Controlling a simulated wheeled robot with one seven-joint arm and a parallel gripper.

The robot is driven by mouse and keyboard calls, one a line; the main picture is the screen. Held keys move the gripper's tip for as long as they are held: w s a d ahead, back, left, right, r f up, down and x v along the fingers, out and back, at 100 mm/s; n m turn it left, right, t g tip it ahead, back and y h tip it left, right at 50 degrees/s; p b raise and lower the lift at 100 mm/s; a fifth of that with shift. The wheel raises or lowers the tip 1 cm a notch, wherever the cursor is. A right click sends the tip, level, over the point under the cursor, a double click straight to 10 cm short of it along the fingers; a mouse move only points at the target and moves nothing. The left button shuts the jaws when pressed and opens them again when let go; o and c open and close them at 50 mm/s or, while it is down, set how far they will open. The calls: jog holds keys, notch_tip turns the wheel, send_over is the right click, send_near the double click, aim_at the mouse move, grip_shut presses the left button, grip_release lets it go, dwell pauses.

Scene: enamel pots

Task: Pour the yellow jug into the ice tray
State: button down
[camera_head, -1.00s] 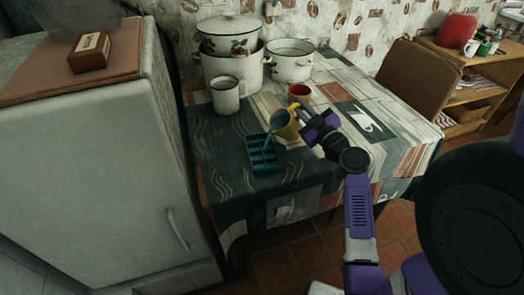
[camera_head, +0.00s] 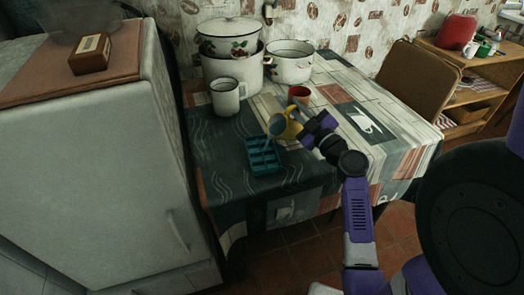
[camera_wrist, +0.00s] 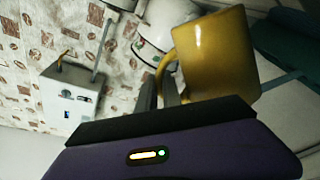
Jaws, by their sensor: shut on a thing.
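The yellow jug (camera_head: 281,128) is tilted to the left, its mouth end over the back edge of the ice tray. My gripper (camera_head: 300,118) is shut on the jug's handle, on the jug's right side. In the wrist view the jug (camera_wrist: 215,52) fills the upper right, with its handle between my gripper's fingers (camera_wrist: 163,92). The blue ice tray (camera_head: 263,167) lies flat on the table near its front left, with several compartments. A pale bluish streak shows at the jug's mouth above the tray. The jug's inside is hidden.
A red mug (camera_head: 299,94) stands just behind the jug and my gripper. A white enamel mug (camera_head: 226,98), a stacked pot (camera_head: 232,74) and a second pot (camera_head: 290,66) stand further back. The tablecloth right of my gripper is clear.

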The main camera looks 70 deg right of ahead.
jog(key=shift+w+a+r+n+t+p, duration=0.2)
jog(key=shift+a+n, duration=0.15)
jog(key=shift+n, duration=0.4)
jog(key=shift+w+a+r+n+t+p, duration=0.2)
jog(key=shift+a+n, duration=0.1)
jog(key=shift+n, duration=0.45)
jog(key=shift+w+a+r+n+y+p, duration=0.3)
jog(key=shift+a+r+n+p, duration=0.15)
jog(key=shift+n, duration=0.25)
jog(key=shift+s, duration=0.1)
jog(key=shift+d+f+b, duration=0.2)
jog(key=shift+f+b, duration=0.2)
jog(key=shift+s+d+f+m+b, duration=0.2)
jog(key=shift+m+b, duration=0.1)
jog(key=shift+m, duration=0.2)
jog(key=shift+s+d+f+m+b, duration=0.1)
jog(key=shift+d+f+m+b, duration=0.15)
jog(key=shift+m, duration=0.25)
jog(key=shift+s+d+r+m+g+h, duration=0.1)
jog(key=shift+s+d+m+g+h, duration=0.2)
jog(key=shift+m, duration=0.5)
jog(key=shift+w, duration=0.1)
